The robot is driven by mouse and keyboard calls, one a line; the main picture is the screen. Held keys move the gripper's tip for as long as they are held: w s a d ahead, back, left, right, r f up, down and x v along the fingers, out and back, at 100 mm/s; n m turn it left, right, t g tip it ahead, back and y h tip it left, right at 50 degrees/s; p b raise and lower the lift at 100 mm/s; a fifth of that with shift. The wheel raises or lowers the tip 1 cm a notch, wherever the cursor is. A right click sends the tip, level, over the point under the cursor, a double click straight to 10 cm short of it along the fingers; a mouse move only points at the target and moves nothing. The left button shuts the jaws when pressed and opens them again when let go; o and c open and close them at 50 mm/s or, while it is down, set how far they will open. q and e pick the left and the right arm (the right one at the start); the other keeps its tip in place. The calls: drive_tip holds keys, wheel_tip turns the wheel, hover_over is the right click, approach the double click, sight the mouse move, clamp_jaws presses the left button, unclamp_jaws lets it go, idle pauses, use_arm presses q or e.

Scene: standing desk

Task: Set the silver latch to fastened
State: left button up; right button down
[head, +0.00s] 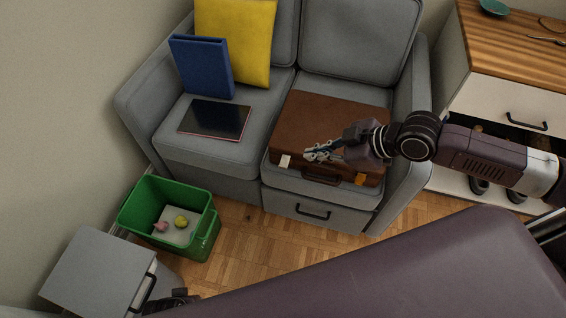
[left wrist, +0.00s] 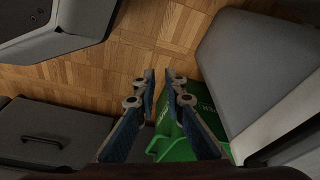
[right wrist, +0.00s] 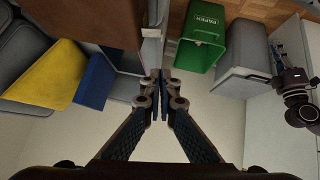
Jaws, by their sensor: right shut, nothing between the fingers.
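A brown briefcase (head: 330,122) lies on the right seat of the grey sofa, its handle to the front. The silver latch (head: 285,160) shows as a small pale plate at its front left; an orange latch (head: 360,179) is at the front right. My right gripper (head: 308,155) is over the case, shut and empty, its tips pointing at the silver latch. My left gripper (left wrist: 161,76) is slightly open and empty, away from the case.
A yellow cushion (head: 245,40), blue binder (head: 202,66) and dark flat item (head: 216,119) are on the left seat. A green bin (head: 205,235) stands on the floor by a grey cabinet (head: 95,270). A wooden-topped drawer unit (head: 515,50) is at the right.

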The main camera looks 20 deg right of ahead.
sight(285, 161)
drive_tip(key=shift+a+r, duration=0.1)
drive_tip(key=shift+r, duration=0.05)
